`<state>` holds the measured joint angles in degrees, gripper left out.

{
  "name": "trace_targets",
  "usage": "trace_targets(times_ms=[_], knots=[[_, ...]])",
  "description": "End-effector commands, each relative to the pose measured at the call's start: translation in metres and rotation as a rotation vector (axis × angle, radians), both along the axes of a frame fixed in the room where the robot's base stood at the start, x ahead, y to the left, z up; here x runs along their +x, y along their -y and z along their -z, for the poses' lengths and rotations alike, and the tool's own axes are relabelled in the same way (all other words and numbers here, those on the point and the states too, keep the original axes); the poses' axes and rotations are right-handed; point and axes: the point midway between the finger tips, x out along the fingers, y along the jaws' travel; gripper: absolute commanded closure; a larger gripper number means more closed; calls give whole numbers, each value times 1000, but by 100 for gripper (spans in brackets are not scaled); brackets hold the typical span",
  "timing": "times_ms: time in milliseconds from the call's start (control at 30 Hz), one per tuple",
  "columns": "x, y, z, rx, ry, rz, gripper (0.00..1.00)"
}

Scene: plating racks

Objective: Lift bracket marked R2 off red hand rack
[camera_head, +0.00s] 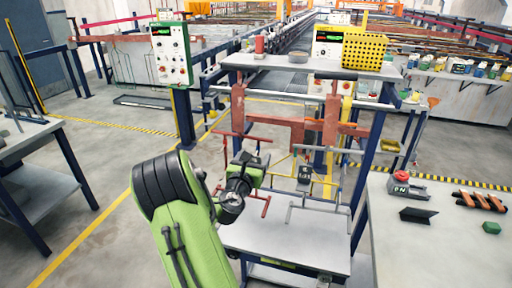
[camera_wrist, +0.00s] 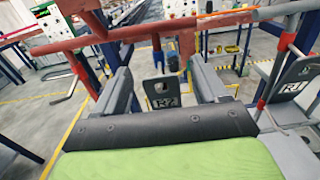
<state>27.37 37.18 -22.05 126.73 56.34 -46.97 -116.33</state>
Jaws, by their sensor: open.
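The bracket marked R2 (camera_wrist: 164,93) is a dark grey plate with a hole above its white label. In the wrist view it stands upright between the two fingers of my gripper (camera_wrist: 163,80), with gaps on both sides. My gripper is open. In the head view my gripper (camera_head: 247,168) is at the red hand rack (camera_head: 246,137), a thin red frame that also shows as a red bar (camera_wrist: 100,40) in the wrist view. The R2 bracket is hidden or unclear behind my gripper in the head view. How it hangs on the rack cannot be told.
A bracket marked R1 (camera_wrist: 291,88) stands to the right; a dark bracket (camera_head: 304,177) shows on the grey rack (camera_head: 318,213). A white-topped table (camera_head: 290,240) lies below.

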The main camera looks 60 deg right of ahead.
Motion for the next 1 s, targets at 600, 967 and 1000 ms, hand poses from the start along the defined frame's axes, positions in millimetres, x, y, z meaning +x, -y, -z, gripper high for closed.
trace_targets(times_ms=[600, 967, 1000], knots=[[4, 25, 0, 1, 0, 0, 51], [4, 25, 0, 1, 0, 0, 72], [4, 25, 0, 1, 0, 0, 78]])
